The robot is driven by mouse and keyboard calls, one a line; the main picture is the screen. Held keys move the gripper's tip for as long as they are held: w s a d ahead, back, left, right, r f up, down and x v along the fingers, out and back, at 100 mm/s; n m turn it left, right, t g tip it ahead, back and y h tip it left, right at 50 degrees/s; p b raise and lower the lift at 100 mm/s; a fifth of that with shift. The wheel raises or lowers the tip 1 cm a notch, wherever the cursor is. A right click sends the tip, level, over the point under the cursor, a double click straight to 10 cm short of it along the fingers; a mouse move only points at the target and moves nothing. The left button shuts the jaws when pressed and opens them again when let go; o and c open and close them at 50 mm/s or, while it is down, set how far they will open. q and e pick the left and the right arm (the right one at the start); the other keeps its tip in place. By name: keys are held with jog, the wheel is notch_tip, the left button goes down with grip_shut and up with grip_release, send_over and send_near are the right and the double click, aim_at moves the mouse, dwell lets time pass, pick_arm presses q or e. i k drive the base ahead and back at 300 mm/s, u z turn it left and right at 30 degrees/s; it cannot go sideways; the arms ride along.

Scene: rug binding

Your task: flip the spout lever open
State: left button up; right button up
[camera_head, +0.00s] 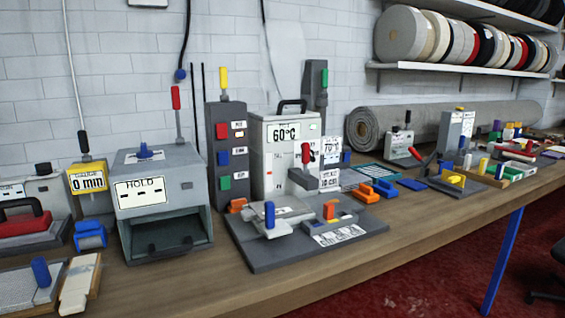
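A light grey tank-like machine (285,158) with a "60°C" display and a black top handle stands at the middle of the bench. A small red-handled lever (305,154) stands upright at its front right, above a grey block that juts out like a spout. This looks like the spout lever, but I cannot read a label on it or tell its exact open or shut position. Neither of my grippers shows in the head view.
A dark base plate (262,258) with blue and orange handles lies in front of the machine. A grey "HOLD" box (165,160) and a dark panel with coloured buttons (213,158) stand left. The wooden bench's (350,262) front strip is clear.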

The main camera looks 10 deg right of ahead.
aim_at(305, 146)
jog(key=u, duration=2.4)
jog(key=k, duration=1.4)
jog(key=z, duration=1.8)
jog(key=i, duration=0.5)
